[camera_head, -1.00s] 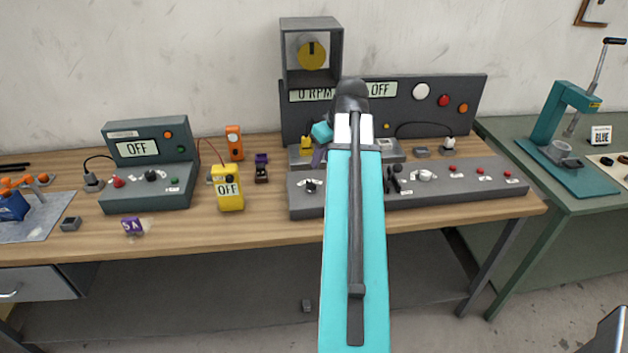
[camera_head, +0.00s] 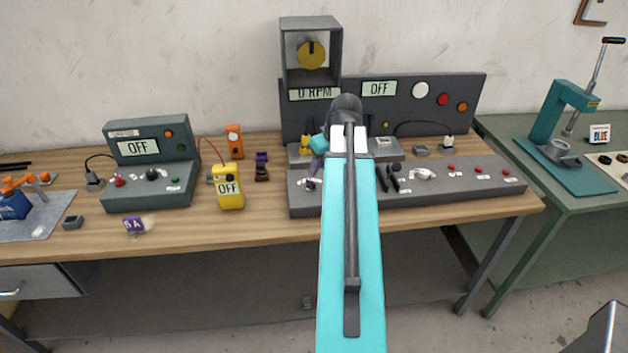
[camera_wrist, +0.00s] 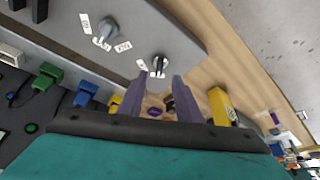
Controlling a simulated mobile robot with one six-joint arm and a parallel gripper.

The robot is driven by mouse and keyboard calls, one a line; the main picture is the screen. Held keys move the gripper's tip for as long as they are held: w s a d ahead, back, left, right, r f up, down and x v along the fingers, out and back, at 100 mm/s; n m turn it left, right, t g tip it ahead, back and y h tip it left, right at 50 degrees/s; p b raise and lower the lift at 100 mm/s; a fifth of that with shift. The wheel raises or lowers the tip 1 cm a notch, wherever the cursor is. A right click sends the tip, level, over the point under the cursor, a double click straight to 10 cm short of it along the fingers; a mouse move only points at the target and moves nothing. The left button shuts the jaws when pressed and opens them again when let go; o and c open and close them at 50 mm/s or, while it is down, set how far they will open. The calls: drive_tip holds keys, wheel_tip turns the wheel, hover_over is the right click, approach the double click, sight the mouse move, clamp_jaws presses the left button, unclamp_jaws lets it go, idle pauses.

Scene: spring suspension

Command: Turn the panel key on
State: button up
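The panel key (camera_wrist: 158,64) is a small dark key with a grey base on the grey control panel, with small white labels beside it. It also shows in the head view (camera_head: 310,184) at the left end of the low console (camera_head: 455,187), partly overlapped by my gripper. My gripper (camera_wrist: 160,78) has two purple fingers, spread apart. In the wrist view the key appears between and just beyond the fingertips; contact cannot be told.
A grey labelled knob (camera_wrist: 106,30) stands beside the key on the console. Dark levers (camera_head: 388,178) and red buttons lie further right. A yellow meter (camera_head: 230,188) stands left of the console, with bare wood between. My arm hides the console's middle.

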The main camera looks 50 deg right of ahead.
sight(313, 183)
drive_tip(key=shift+p+x, duration=1.15)
drive_tip(key=shift+x, duration=3.25)
drive_tip(key=shift+a, duration=0.1)
clamp_jaws()
